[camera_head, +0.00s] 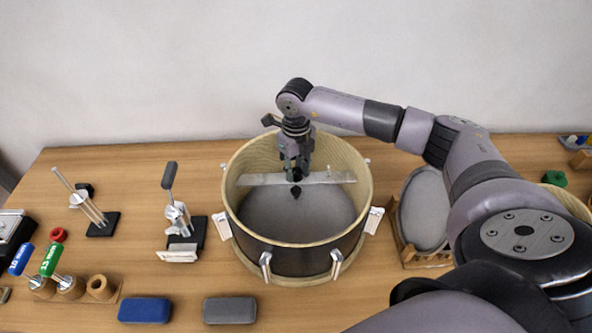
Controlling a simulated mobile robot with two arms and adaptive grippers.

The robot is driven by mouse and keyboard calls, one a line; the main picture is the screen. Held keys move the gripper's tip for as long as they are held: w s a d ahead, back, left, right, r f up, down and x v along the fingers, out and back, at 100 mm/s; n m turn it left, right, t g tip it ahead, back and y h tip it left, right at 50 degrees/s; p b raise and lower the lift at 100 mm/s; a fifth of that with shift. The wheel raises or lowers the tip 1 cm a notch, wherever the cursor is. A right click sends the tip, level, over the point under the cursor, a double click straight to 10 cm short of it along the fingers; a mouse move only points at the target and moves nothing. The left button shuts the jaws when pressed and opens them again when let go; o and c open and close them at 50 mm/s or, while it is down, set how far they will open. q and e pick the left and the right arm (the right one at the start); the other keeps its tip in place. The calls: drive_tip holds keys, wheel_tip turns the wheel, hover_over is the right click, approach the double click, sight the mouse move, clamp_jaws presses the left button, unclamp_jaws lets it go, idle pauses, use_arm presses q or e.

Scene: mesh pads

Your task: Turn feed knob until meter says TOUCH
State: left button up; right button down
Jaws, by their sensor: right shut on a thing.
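My right gripper (296,170) reaches down into a round wooden drum-like shell (237,203). Its fingers are shut on a small dark part at the middle of a metal bar (336,177) that spans the shell. This part looks like the feed knob, mostly hidden by the fingers. A dark pointed tip (296,191) shows just below the bar, above a grey mesh pad (290,220) inside the shell. I cannot make out a meter or the word TOUCH. My left gripper is not in view.
Silver clamps ring the shell. Left of it stand two lever tools (181,215) (90,208), blue (21,259) and green (51,259) handled drivers and wooden rings. Blue (145,310) and grey (230,310) blocks lie in front. A round grey pad (424,210) stands in a wooden rack (427,259) at right.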

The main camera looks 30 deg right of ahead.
sight(296, 171)
drive_tip(key=shift+r+m, duration=0.1)
drive_tip(key=shift+m, duration=0.2)
drive_tip(key=c, duration=1.5)
unclamp_jaws()
drive_tip(key=shift+c, duration=0.2)
wheel_tip(296, 171, up, 12)
